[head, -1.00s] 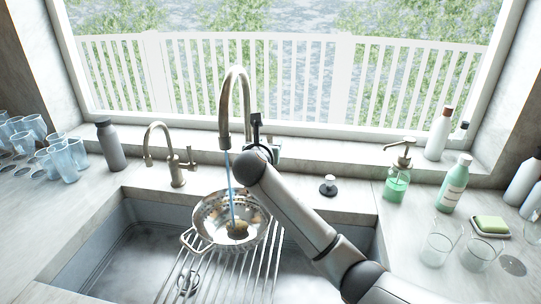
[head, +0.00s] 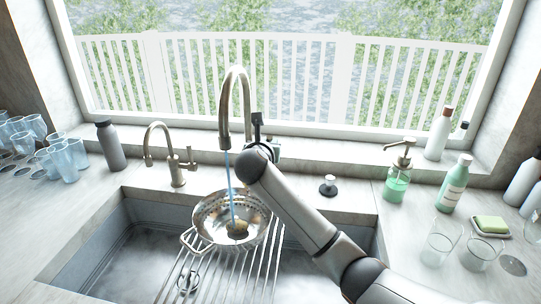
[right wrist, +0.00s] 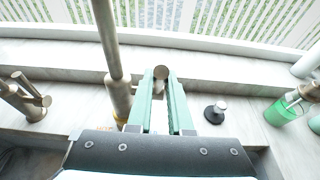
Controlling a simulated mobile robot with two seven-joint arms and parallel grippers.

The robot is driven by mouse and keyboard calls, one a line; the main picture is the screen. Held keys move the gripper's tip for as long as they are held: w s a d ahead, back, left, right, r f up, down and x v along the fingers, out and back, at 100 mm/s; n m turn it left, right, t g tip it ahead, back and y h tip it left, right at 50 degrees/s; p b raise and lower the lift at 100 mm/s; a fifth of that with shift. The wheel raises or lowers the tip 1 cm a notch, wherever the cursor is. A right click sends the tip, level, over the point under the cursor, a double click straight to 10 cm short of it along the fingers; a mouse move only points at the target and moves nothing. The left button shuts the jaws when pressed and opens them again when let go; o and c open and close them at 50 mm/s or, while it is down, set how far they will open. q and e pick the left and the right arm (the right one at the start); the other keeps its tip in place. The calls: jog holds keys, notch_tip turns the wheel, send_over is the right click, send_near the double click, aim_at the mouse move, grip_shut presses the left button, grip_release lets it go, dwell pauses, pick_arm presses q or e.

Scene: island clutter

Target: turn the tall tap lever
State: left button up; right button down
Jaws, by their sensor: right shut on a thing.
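The tall tap (head: 233,92) is a brushed-metal gooseneck at the back of the sink. A blue stream of water (head: 229,175) runs from its spout into a metal colander (head: 212,215). My right gripper (head: 274,148) is beside the tap's base on the right, mostly hidden behind my own wrist in the head view. In the right wrist view, the pale green fingers of the gripper (right wrist: 162,82) are closed around the tall tap's lever (right wrist: 161,72), whose round end shows between the fingertips. The tap's column (right wrist: 116,60) stands just left of the fingers. My left gripper is not in view.
A shorter tap (head: 162,150) stands left of the tall one. A black-based knob (head: 328,186), a green soap dispenser (head: 397,185) and a green bottle (head: 452,184) stand to the right. Glasses (head: 438,246) are at both sides. A rack (head: 262,268) spans the sink.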

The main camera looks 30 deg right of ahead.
jog(key=shift+w+d+r+g+y, duration=0.5)
jog(key=shift+w+g+y, duration=0.2)
jog(key=shift+g, duration=0.2)
jog(key=shift+w+d+r+g+y, duration=0.2)
jog(key=shift+w+d+g+y, duration=0.65)
jog(key=shift+g, duration=0.25)
jog(key=c, duration=1.3)
grip_release()
jog(key=shift+w, duration=0.2)
jog(key=o, duration=0.5)
jog(key=shift+o, duration=0.2)
